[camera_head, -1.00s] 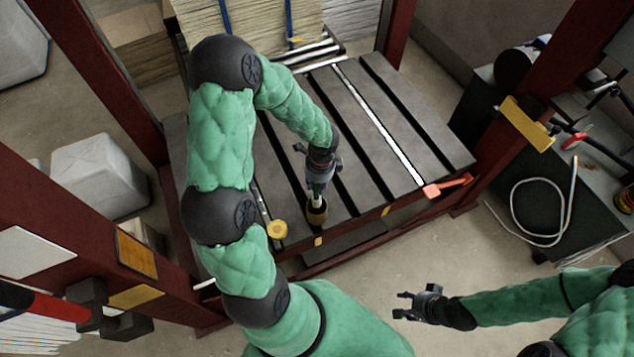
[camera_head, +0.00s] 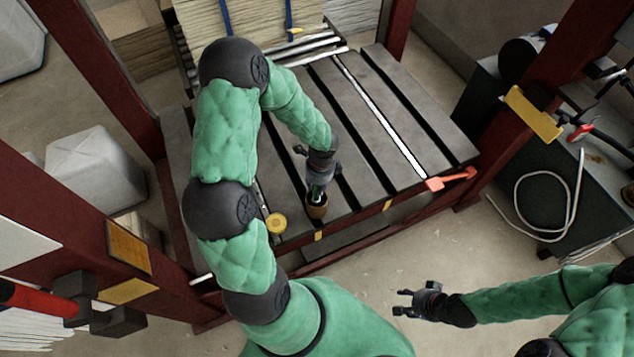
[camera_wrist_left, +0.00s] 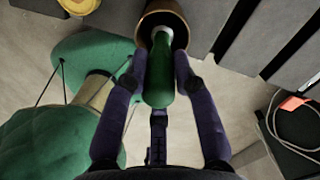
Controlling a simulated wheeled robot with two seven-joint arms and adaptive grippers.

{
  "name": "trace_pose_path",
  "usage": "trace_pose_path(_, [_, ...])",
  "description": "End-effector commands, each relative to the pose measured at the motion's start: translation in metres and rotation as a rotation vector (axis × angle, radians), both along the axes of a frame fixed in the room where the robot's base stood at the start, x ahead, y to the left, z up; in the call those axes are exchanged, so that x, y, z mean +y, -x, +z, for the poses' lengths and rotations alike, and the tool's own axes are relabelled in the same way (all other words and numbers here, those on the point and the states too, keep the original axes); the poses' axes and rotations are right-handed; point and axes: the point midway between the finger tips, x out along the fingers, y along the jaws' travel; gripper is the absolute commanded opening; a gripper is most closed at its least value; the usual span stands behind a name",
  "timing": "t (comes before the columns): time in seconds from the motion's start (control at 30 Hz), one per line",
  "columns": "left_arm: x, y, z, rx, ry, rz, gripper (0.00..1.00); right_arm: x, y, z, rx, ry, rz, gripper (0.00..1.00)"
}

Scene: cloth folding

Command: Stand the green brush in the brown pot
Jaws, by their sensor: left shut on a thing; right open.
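The brown pot (camera_head: 318,211) stands upright near the front edge of the slatted table. My left gripper (camera_head: 317,187) is just above it, shut on the green brush (camera_head: 316,193). In the left wrist view the green handle (camera_wrist_left: 159,85) lies between the fingertips of the left gripper (camera_wrist_left: 160,62). My right gripper (camera_head: 408,303) is open and empty, low over the floor at the right.
A yellow round object (camera_head: 276,222) sits left of the pot near the table edge. The dark slatted table (camera_head: 375,140) is mostly clear to the right. An orange-red item (camera_head: 450,180) is at its right corner. Red posts (camera_head: 495,135) frame the table.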

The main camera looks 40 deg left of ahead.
Motion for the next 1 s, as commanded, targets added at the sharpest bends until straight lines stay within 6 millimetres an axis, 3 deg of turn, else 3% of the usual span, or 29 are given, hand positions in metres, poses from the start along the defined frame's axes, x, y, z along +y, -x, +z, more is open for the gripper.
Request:
trace_pose_path(0.43, [0.0000, -0.0002, -0.0038, 0.000, 0.000, 0.001, 0.00, 0.0000, 0.0000, -0.0004, 0.000, 0.000, 0.000, 0.49])
trace_pose_path(0.47, [0.0000, -0.0002, -0.0038, 0.000, 0.000, 0.001, 0.33, 0.0000, 0.0000, -0.0004, 0.000, 0.000, 0.000, 0.49])
trace_pose_path(0.53, [0.0000, -0.0002, -0.0038, 0.000, 0.000, 0.001, 0.53, 0.0000, 0.0000, -0.0004, 0.000, 0.000, 0.000, 0.49])
trace_pose_path(1.0, [-0.0004, -0.0010, 0.0048, -0.002, -0.002, 0.001, 0.55, 0.0000, -0.0001, -0.0005, 0.000, 0.000, 0.000, 0.49])
